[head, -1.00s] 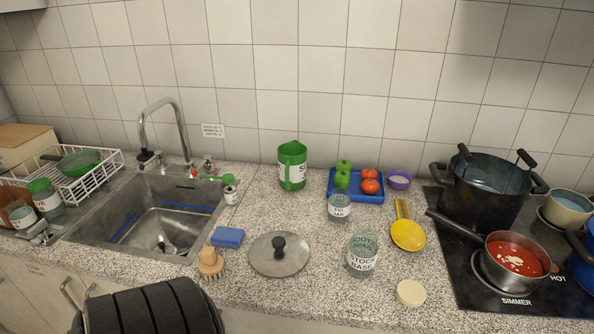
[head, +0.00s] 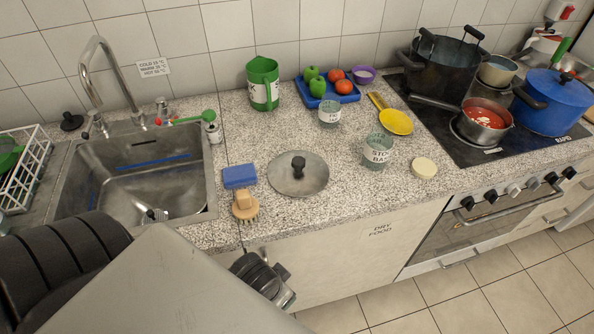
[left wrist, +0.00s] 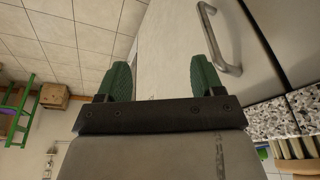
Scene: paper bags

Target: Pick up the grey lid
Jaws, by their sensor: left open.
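The grey lid (head: 312,179) is a round metal disc with a black knob. It lies flat on the speckled counter in the head view, right of the blue sponge and the wooden brush. In the left wrist view my left gripper (left wrist: 161,78) is open, its two green ridged fingers wide apart with nothing between them. A pale cabinet front with a metal handle lies beyond them, and the lid is not seen there. In the head view my left arm fills the lower left, and I cannot make out its fingers. My right gripper is in neither view.
The blue sponge (head: 240,176) and brush (head: 245,206) lie close left of the lid, by the sink (head: 135,175). A glass jar (head: 377,152) and pale round piece (head: 424,168) stand to its right. Pots stand on the hob (head: 455,145).

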